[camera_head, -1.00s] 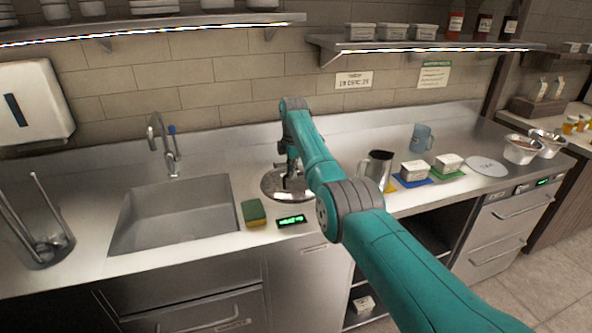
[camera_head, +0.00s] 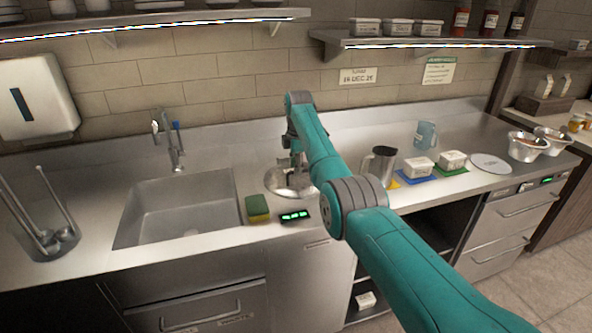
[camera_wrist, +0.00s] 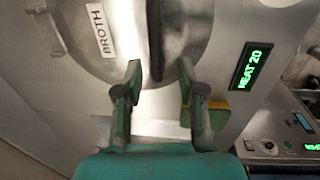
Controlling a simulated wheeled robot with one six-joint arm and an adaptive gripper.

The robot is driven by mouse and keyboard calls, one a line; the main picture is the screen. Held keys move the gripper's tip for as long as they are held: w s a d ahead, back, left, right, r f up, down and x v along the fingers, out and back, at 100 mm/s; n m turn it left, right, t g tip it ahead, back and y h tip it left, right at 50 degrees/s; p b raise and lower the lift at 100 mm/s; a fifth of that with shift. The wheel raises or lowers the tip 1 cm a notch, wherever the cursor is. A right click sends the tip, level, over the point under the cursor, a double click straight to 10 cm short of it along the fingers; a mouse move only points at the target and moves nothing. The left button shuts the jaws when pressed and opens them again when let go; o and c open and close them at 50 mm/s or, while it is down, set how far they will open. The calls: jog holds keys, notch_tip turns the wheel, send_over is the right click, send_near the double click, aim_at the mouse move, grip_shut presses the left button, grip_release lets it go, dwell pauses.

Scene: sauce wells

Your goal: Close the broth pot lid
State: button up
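The broth pot (camera_head: 284,188) is a round steel well in the counter, right of the sink.
A green and yellow sponge (camera_head: 257,208) and a heat display (camera_head: 295,215) lie just in front of the pot. The sink (camera_head: 185,212) is left. A steel pitcher (camera_head: 380,165), white tubs (camera_head: 418,167) and a blue jug (camera_head: 426,134) stand right. A shelf (camera_head: 430,42) hangs above.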

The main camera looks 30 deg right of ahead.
notch_tip(320, 180, up, 10)
jog(key=s, duration=0.1)
jog(key=shift+a, duration=0.15)
jog(key=shift+s, duration=0.15)
dwell(0.5)
